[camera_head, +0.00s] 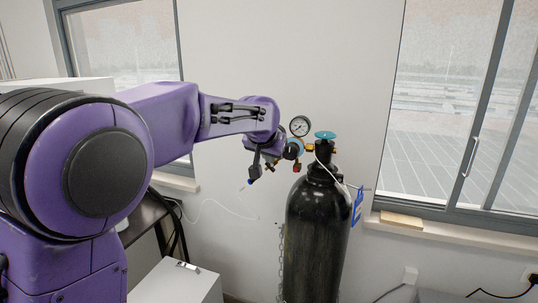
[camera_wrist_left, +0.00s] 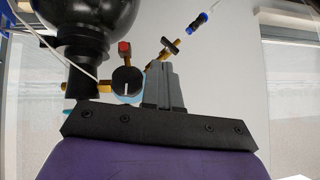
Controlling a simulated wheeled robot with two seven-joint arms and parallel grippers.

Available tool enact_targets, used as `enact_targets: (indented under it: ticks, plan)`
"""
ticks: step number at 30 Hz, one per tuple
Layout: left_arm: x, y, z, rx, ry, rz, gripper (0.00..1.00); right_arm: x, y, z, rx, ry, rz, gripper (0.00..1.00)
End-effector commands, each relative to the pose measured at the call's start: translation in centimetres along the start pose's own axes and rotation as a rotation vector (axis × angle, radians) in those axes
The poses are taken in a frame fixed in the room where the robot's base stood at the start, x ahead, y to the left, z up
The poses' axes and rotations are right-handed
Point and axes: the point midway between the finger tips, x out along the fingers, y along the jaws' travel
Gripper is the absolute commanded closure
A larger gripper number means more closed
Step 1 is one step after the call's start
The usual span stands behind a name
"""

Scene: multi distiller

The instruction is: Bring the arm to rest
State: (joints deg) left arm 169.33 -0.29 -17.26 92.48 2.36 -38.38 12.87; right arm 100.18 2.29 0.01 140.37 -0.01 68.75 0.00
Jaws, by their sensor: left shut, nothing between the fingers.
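My left arm (camera_head: 160,105), purple, reaches in from the left in the head view. Its gripper (camera_head: 256,160) is beside the regulator of a black gas cylinder (camera_head: 318,235), on the regulator's left. In the left wrist view the gripper's grey fingers (camera_wrist_left: 162,84) are together with nothing between them. They look close to the regulator's black knob (camera_wrist_left: 127,80) and brass outlet fitting (camera_wrist_left: 170,46); I cannot tell whether they touch. My right gripper is in neither view.
The regulator carries a round gauge (camera_head: 300,126), and a teal valve handwheel (camera_head: 325,135) tops the cylinder. A white box (camera_head: 178,284) stands at lower left. Windows flank the wall.

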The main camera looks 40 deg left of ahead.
Motion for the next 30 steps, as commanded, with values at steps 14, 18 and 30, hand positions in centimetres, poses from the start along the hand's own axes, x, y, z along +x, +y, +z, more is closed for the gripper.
enact_targets:
  ticks: [14, 18, 30]
  plan:
    - [-2.1, -0.2, -0.4, -0.005, 0.012, -0.005, 1.0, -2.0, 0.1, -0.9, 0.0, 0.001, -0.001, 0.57]
    - [0.6, 0.9, 1.6, -0.009, -0.007, 0.003, 1.0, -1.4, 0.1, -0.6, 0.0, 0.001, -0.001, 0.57]
    - [21.2, 8.8, 28.9, -0.097, -0.179, 0.03, 1.0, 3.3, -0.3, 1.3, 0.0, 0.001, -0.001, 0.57]
